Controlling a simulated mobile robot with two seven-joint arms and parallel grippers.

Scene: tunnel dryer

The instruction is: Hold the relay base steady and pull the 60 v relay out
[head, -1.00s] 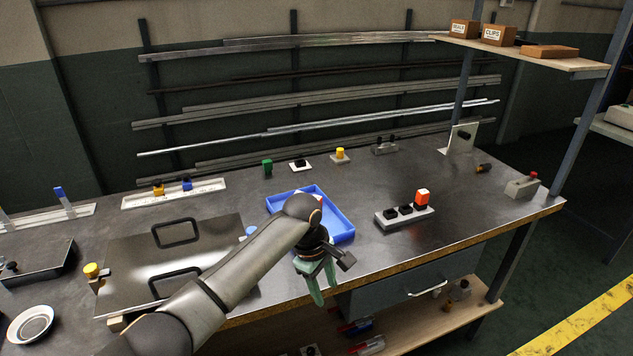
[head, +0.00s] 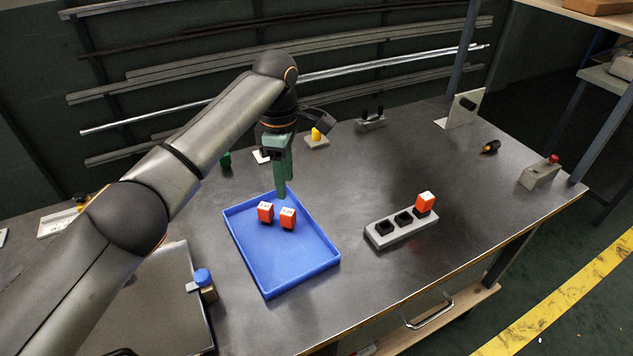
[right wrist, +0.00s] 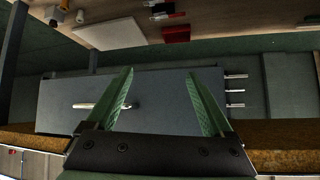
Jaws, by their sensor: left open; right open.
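The relay base (head: 401,230) is a grey block with a row of sockets on the bench, right of the blue tray. An orange relay with a white top (head: 425,203) sits upright in its right-end socket; the other two sockets look empty. I cannot read the relay's label. Two similar relays (head: 265,213) (head: 288,217) stand in the tray. My left gripper (head: 282,192) points down by the tray's far edge, left of the base, holding nothing. My right gripper (right wrist: 160,75) is open and empty in the right wrist view, facing the drawer front; the base is not in that view.
The blue tray (head: 290,268) lies left of the base with bare bench between. A lidded metal panel (head: 165,300) and blue knob (head: 203,277) are at front left. A red-button box (head: 541,172) stands at the right.

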